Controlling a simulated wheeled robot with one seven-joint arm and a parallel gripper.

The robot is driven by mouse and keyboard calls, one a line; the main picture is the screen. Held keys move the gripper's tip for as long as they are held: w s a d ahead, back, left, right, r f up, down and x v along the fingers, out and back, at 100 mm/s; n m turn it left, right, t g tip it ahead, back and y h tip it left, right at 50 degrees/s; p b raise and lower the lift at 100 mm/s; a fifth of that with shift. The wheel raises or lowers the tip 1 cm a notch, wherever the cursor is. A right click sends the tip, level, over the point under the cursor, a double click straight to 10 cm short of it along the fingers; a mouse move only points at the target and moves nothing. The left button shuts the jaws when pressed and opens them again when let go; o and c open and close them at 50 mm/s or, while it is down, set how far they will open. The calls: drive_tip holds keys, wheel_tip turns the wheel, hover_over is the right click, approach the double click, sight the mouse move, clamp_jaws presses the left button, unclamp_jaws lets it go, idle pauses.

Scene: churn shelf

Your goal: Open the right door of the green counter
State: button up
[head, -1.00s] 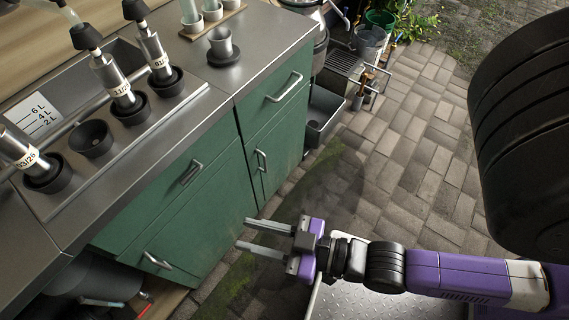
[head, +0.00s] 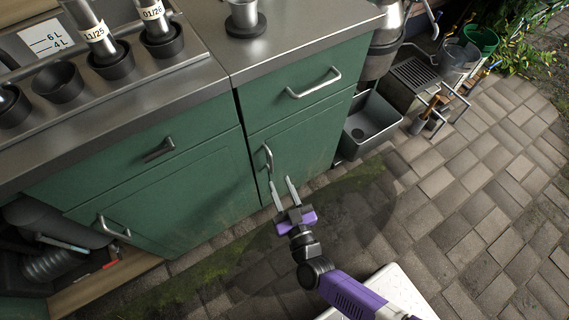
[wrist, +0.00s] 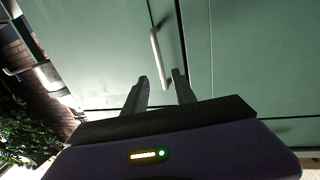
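The green counter's right door (head: 305,138) is shut, with an upright metal bar handle (head: 267,161) near its left edge. My gripper (head: 281,182) is open, its two fingers apart and pointing at the door just below and right of the handle. In the wrist view the handle (wrist: 157,55) lies ahead of my gripper (wrist: 160,78), its near end appearing between the fingertips. The fingers are not closed on it; whether they touch it I cannot tell.
The left door (head: 165,205) is shut, with its own handle (head: 113,228). A drawer with a bar handle (head: 314,82) sits above the right door. A grey bin (head: 371,125) stands right of the counter. Paving (head: 450,210) on the right is clear.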

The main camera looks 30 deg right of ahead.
sight(272, 165)
drive_tip(key=shift+w+d+b, duration=0.2)
drive_tip(key=shift+w+b, duration=0.05)
drive_tip(key=shift+w, duration=0.9)
drive_tip(key=shift+w+d+b, duration=0.2)
drive_tip(key=shift+w+d, duration=0.05)
drive_tip(key=shift+w, duration=0.95)
drive_tip(key=shift+w+d+b, duration=0.2)
drive_tip(key=shift+w+b, duration=0.05)
drive_tip(key=shift+w, duration=0.9)
clamp_jaws()
